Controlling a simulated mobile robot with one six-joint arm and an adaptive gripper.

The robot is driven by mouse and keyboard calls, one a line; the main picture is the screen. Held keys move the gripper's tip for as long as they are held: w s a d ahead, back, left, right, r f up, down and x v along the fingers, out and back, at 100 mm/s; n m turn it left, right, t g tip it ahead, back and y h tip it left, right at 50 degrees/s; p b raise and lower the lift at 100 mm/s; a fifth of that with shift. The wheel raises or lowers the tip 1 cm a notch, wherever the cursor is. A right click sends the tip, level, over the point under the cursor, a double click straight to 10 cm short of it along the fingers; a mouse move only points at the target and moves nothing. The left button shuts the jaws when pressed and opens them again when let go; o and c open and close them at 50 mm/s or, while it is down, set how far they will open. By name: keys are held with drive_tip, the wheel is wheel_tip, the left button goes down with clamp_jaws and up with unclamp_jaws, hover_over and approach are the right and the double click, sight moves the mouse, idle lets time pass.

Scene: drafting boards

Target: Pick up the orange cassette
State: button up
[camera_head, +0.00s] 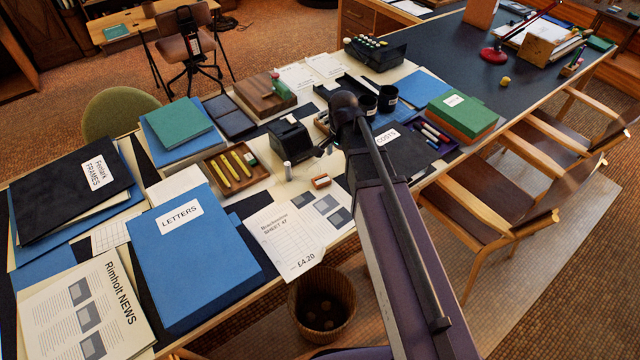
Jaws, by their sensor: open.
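A small orange block with a pale label (320,181), which looks like the orange cassette, lies on the near part of the cluttered desk. It is just left of my arm and above the printed sheet. It is too small to make out its details. My arm rises from the bottom of the picture and reaches over the desk to the right of it.
A black desk device (290,141) and a pale upright cylinder (288,171) stand near the block. A wooden tray (261,174) with yellow sticks is to the left. A blue LETTERS folder (180,265) lies at the front. A wicker basket (322,300) stands below the edge.

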drive_tip(key=w+a+m, duration=0.4)
drive_tip(key=w+a, duration=0.1)
drive_tip(key=shift+a+f+b, duration=0.25)
drive_tip(key=shift+f+b, duration=0.1)
drive_tip(key=shift+f, duration=0.1)
drive_tip(key=shift+f, duration=0.1)
drive_tip(key=b, duration=0.9)
hover_over(322, 180)
drive_tip(key=f, duration=0.8)
drive_tip(key=shift+w+a+f, duration=0.1)
drive_tip(key=shift+a+f, duration=0.1)
drive_tip(key=shift+f, duration=0.1)
drive_tip(key=shift+d+f+b, duration=0.15)
drive_tip(key=shift+f+b, duration=2.25)
drive_tip(key=shift+f, duration=0.1)
drive_tip(key=c, duration=1.2)
